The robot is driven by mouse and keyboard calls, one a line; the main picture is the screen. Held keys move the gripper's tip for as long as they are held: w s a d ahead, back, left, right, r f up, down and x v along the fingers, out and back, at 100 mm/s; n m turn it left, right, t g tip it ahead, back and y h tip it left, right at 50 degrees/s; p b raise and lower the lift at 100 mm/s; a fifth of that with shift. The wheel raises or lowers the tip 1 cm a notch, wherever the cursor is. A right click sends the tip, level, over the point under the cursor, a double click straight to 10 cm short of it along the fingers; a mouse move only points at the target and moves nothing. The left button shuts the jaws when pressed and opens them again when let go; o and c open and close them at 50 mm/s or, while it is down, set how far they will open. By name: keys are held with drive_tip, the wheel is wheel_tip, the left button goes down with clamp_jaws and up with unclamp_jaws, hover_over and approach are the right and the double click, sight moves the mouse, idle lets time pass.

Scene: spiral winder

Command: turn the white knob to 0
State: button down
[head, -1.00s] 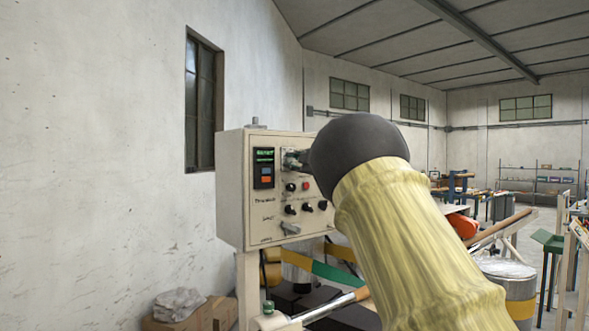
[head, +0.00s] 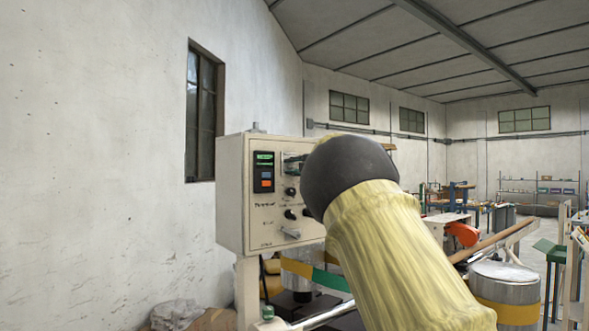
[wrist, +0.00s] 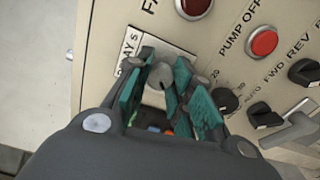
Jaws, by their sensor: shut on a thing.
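The white knob (wrist: 159,76) shows as a pale grey-white round knob on a white plate lettered "AYS", partly cut off, in the wrist view. My gripper (wrist: 166,82) has its teal fingers on either side of it, shut on it. The fingers hide much of the knob and the plate, so I cannot read its pointer or a 0 mark. In the head view the control box (head: 233,190) stands at the left of centre. My arm's dark, round joint covers the box's right part and the gripper's contact there.
Close to the fingers in the wrist view are a black dial (wrist: 226,101), a red button (wrist: 262,42), black selector knobs (wrist: 266,116) and a grey lever (wrist: 297,133). A banded drum (head: 505,288) stands at right.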

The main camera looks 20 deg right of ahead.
drive_tip(key=c, duration=1.2)
unclamp_jaws()
drive_tip(key=v, duration=1.2)
